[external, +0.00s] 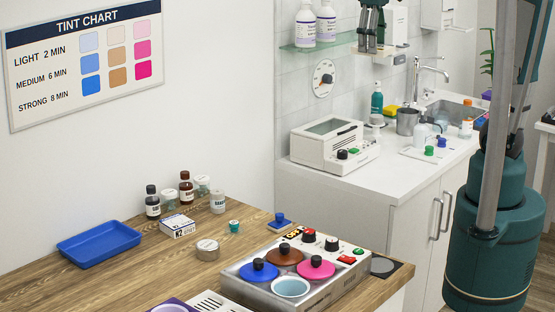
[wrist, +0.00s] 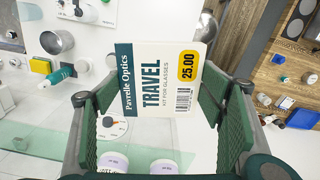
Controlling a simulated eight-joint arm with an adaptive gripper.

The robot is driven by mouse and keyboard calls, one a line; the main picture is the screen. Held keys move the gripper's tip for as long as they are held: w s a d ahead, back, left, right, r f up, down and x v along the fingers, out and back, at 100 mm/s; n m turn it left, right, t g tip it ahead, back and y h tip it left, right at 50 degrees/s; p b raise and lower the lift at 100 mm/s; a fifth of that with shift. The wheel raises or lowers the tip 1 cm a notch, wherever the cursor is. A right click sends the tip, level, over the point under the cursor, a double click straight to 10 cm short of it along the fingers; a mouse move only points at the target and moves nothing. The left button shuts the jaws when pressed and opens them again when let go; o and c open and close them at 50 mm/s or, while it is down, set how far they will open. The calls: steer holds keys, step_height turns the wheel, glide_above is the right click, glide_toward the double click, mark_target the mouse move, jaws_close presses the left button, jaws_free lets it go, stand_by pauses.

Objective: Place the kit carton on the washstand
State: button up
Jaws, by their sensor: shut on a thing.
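The kit carton (wrist: 160,62) is a flat pale box with a teal band, TRAVEL lettering, a yellow 25.00 label and a barcode. In the wrist view it stands between the green finger pads of my gripper (wrist: 168,88), which is shut on it. In the external view my gripper (external: 371,42) hangs high at the top, by the glass shelf; I cannot make out the carton clearly there. The washstand (external: 405,172) is the white counter with a sink at its far right end. My gripper is well above it.
The washstand holds a white steriliser box (external: 333,146), a metal cup (external: 407,121), a teal bottle (external: 377,102) and a tap (external: 417,75). White bottles (external: 306,24) stand on the glass shelf (external: 318,47). A wooden table (external: 150,262) is nearer.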

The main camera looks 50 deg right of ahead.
steer(key=m, duration=0.2)
glide_above(391, 169)
step_height(391, 169, down, 2)
step_height(391, 169, down, 28)
steer(key=shift+a, duration=0.15)
stand_by(0.6)
steer(key=shift+f+b, duration=0.75)
steer(key=shift+f, duration=2.2)
steer(key=shift+f, duration=0.1)
steer(key=shift+f+b, duration=0.4)
steer(key=shift+f, duration=1.6)
steer(key=shift+f, duration=0.2)
